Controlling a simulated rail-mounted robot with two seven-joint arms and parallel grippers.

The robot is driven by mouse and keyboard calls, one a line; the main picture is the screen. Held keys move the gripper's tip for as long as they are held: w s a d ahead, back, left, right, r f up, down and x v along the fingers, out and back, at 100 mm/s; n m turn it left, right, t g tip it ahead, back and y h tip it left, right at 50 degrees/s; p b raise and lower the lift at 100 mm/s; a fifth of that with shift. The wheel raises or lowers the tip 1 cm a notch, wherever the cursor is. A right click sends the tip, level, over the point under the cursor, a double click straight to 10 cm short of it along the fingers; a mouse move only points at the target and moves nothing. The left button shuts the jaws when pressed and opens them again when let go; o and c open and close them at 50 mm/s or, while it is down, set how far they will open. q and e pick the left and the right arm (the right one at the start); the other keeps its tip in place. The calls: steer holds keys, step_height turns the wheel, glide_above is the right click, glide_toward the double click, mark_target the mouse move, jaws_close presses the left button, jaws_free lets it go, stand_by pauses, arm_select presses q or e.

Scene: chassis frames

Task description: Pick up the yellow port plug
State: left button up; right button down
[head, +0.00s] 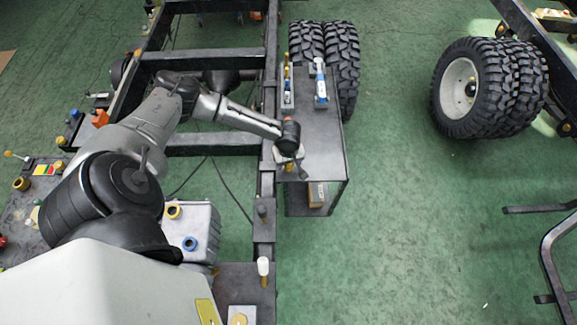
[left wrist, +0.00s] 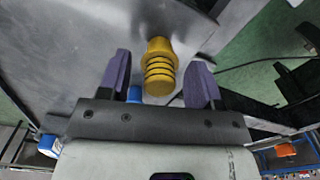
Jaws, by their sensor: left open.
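The yellow port plug (left wrist: 160,66), with a ribbed body and a wider collar, shows in the left wrist view. It lies between the two purple fingers of my left gripper (left wrist: 158,72), with a visible gap on each side. The gripper is open and holds nothing. In the head view my left gripper (head: 292,160) is over the near left part of the dark bench top (head: 318,140). My right gripper is not in view.
A yellow-topped item (head: 287,78) and a blue-and-white item (head: 320,82) stand at the bench's far end. The dark chassis rail (head: 268,100) runs along its left side. Twin tyres (head: 342,60) stand behind.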

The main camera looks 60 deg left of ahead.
arm_select(q)
steer(key=c, duration=1)
steer(key=shift+r, duration=0.15)
